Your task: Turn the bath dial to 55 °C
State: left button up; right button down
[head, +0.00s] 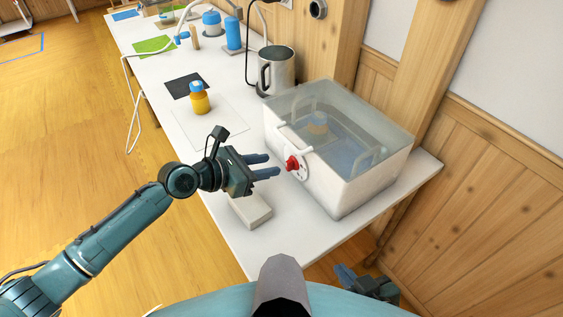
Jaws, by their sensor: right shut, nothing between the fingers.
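The bath (340,185) is a white tank with a clear lid at the right end of the bench. Its red dial (292,163) sits on a round white plate on the side facing my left gripper. The pointer and scale are too small to read. My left gripper (273,164) is open, with its two blue-grey fingers apart and pointing at the dial. The fingertips are just left of the dial and look clear of it, with nothing between them. My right gripper (343,274) is low, beyond the bench's front edge, shut and empty.
A pale block (250,211) lies on the bench under my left gripper. An orange bottle with a blue cap (199,98) and a steel jug (276,71) stand further back. A wooden wall runs behind the bench.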

aim_at(289, 161)
pick_arm(q)
jog(key=x, duration=0.5)
jog(key=shift+w+d+b, duration=0.1)
jog(key=shift+w+b, duration=0.05)
jog(key=shift+b, duration=0.15)
jog(key=shift+c, duration=0.5)
grip_shut()
